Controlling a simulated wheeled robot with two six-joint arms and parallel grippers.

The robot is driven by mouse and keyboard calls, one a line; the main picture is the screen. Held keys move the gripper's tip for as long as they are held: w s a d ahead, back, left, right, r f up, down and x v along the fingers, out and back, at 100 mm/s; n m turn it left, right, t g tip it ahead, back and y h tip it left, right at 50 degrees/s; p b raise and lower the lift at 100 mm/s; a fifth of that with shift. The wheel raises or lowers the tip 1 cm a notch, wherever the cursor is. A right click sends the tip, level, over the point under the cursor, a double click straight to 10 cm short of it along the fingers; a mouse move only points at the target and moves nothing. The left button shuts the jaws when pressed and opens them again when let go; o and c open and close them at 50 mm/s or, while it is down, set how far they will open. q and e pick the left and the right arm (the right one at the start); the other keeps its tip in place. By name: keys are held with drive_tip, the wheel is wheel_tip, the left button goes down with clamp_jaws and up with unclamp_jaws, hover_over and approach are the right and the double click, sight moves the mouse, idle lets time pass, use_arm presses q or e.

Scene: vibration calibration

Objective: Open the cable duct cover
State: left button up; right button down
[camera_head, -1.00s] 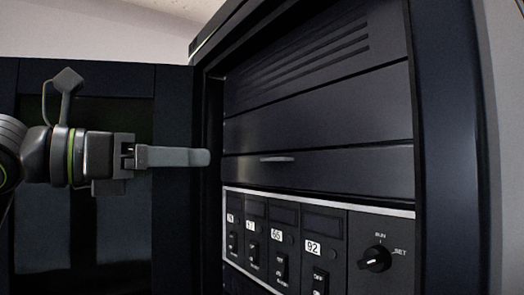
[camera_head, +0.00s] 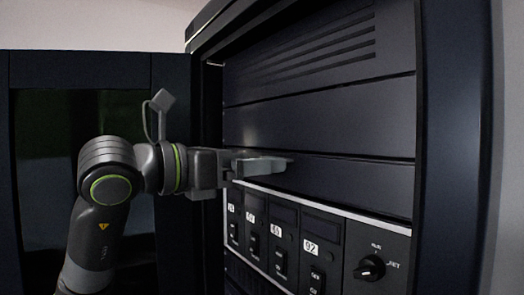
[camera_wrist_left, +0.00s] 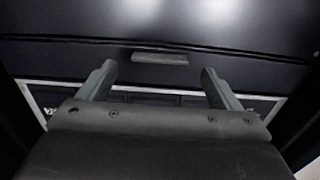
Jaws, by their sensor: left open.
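The cable duct cover appears to be the dark panel (camera_head: 355,184) just above the switch row in the cabinet. Its small grey handle (camera_wrist_left: 160,58) shows in the left wrist view, a short bar ahead of my fingertips and between their lines. My left gripper (camera_head: 284,163) reaches in from the left in the head view, with its fingers in front of the panel. It is open, with its two fingers (camera_wrist_left: 159,72) apart and nothing between them. In the head view the gripper hides the handle. I cannot tell whether a finger touches the panel. My right gripper is not in view.
Below is a control panel with numbered switches and a rotary knob (camera_head: 370,267). A vented panel (camera_head: 310,55) is above. The open cabinet door (camera_head: 172,80) stands at the left, behind my arm. The cabinet's right frame (camera_head: 455,150) bounds the opening.

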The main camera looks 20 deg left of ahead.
use_arm(q)
drive_tip(key=shift+p+x, duration=0.4)
drive_tip(key=shift+x, duration=0.9)
drive_tip(key=c, duration=1)
